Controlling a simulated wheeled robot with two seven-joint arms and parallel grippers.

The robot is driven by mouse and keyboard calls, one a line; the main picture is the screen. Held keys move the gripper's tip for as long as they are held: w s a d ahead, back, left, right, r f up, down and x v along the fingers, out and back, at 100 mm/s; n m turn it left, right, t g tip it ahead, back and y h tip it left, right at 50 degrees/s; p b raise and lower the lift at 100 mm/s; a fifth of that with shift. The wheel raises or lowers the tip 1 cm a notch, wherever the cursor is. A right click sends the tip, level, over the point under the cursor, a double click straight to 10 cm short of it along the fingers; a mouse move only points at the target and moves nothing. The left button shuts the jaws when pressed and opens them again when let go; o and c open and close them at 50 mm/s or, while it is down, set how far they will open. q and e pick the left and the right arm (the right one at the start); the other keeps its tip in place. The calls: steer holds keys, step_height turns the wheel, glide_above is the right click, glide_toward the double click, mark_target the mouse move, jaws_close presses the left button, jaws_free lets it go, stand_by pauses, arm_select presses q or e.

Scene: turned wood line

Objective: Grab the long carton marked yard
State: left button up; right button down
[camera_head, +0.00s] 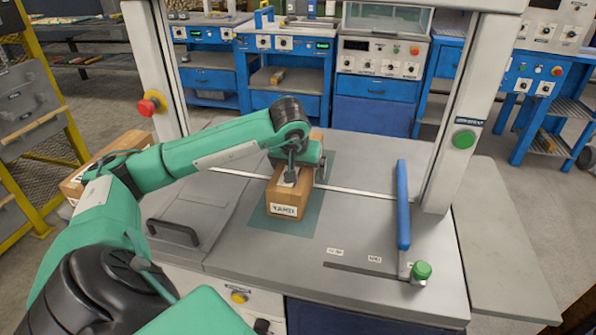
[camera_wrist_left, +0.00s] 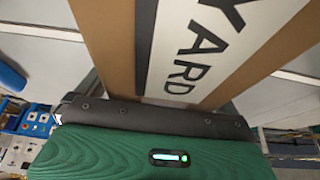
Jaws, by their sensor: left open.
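The long carton marked YARD (camera_head: 287,212) is a brown box with a white label on its near end. It lies lengthwise on a green-tinted patch of the grey worktop, pointing away from me. My left gripper (camera_head: 291,176) is over the middle of its top, jaws open. The gripper and wrist hide part of the carton's top. In the left wrist view the carton (camera_wrist_left: 120,45) fills the middle, with a white strip lettered YARD, close to the gripper's dark edge. I cannot tell whether the fingers touch it. My right gripper is not in view.
A machine frame with pale posts (camera_head: 470,110) stands around the worktop (camera_head: 370,235). A blue handle bar (camera_head: 403,205) rises at the right, beside a green knob (camera_head: 421,270). A black handle (camera_head: 172,232) is at the left. Another carton (camera_head: 122,150) lies farther left.

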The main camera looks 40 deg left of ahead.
arm_select(q)
steer(key=c, duration=1.3)
steer(key=shift+c, duration=1.3)
steer(key=shift+r, duration=0.15)
